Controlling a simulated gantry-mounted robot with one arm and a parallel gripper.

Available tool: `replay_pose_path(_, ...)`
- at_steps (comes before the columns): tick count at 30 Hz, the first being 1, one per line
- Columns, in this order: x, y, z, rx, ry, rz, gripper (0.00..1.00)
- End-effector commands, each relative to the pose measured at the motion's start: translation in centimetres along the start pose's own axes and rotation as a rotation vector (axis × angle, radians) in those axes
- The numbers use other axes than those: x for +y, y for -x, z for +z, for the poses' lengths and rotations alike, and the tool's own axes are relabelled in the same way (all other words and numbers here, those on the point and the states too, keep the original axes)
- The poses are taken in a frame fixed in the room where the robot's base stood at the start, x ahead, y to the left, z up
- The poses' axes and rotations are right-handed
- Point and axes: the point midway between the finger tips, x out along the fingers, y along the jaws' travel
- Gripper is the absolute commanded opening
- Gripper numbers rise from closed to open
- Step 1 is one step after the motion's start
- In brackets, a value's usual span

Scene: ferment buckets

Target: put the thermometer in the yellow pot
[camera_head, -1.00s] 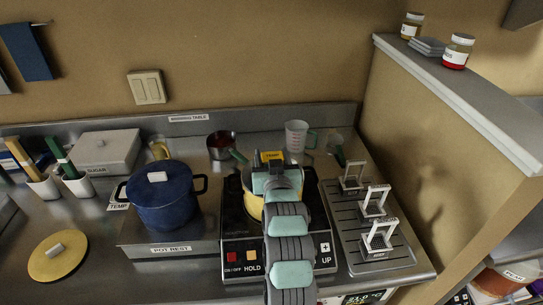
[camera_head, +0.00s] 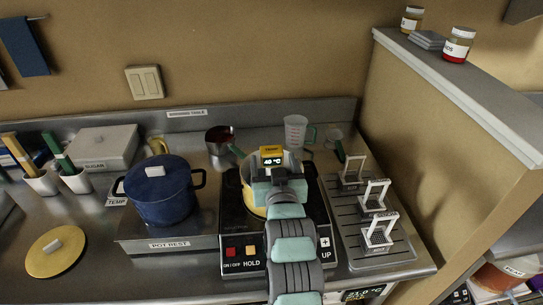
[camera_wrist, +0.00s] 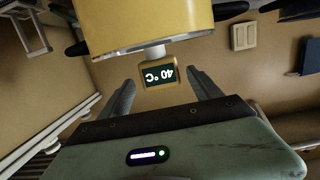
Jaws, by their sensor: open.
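In the wrist view the thermometer (camera_wrist: 158,73) joins a short white stem that runs to the yellow pot (camera_wrist: 150,25); the stem's lower end is hidden. The pot sits on the black hot plate (camera_head: 232,232), partly hidden by my arm. My gripper (camera_wrist: 160,80) is open, with one finger on each side of the thermometer head and a visible gap at both.
A blue lidded pot (camera_head: 163,197) stands on the pot rest to the left. A yellow lid (camera_head: 56,254) lies at the front left. A metal tray (camera_head: 345,215) with three white stands is on the right.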

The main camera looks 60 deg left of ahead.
Motion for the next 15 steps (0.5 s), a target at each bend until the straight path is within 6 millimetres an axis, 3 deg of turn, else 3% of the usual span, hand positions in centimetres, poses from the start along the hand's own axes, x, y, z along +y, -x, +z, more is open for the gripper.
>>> replay_pose_path(5,0.1,2.9,0.2,0.002,-0.001,0.003,0.74)
replay_pose_path(15,0.5,4.3,-0.5,-0.003,0.007,0.013,0.74)
